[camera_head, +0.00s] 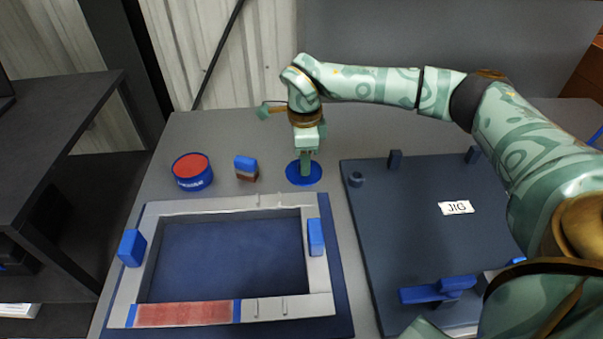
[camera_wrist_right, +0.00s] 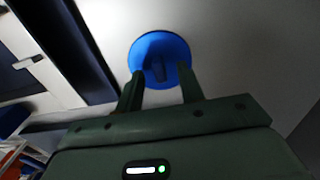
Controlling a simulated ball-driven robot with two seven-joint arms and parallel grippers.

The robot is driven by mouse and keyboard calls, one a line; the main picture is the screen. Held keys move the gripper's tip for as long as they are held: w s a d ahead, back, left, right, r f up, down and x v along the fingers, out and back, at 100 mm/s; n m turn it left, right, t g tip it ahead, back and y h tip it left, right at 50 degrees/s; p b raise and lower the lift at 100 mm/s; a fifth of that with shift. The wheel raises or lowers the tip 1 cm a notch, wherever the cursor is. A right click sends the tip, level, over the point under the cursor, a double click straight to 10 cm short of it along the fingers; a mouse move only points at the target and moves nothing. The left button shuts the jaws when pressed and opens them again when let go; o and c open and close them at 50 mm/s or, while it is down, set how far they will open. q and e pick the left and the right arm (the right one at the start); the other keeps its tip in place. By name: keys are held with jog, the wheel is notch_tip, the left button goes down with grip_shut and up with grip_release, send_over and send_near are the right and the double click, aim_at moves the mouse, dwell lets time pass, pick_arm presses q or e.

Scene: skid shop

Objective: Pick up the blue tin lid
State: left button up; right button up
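The blue tin lid (camera_head: 314,176) is a flat round disc lying on the grey bench. In the right wrist view the lid (camera_wrist_right: 176,47) shows a raised ridge across its middle. My right gripper (camera_head: 305,170) points down over the lid, and its fingers hide part of it. In the right wrist view the fingers of the right gripper (camera_wrist_right: 160,74) are apart, with the ridge in line with the gap between them. I cannot tell whether they touch the lid. My left gripper is not in view.
A round tin with a red top (camera_head: 193,180) and a blue-and-brown block (camera_head: 246,168) stand left of the lid. A grey frame (camera_head: 318,275) with blue blocks lies in front. A dark jig board (camera_head: 400,215) with raised pegs lies to the right.

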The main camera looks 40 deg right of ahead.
jog(key=shift+f, duration=0.75)
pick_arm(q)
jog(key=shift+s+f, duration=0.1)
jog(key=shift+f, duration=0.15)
pick_arm(e)
jog(key=shift+r, duration=0.2)
grip_shut()
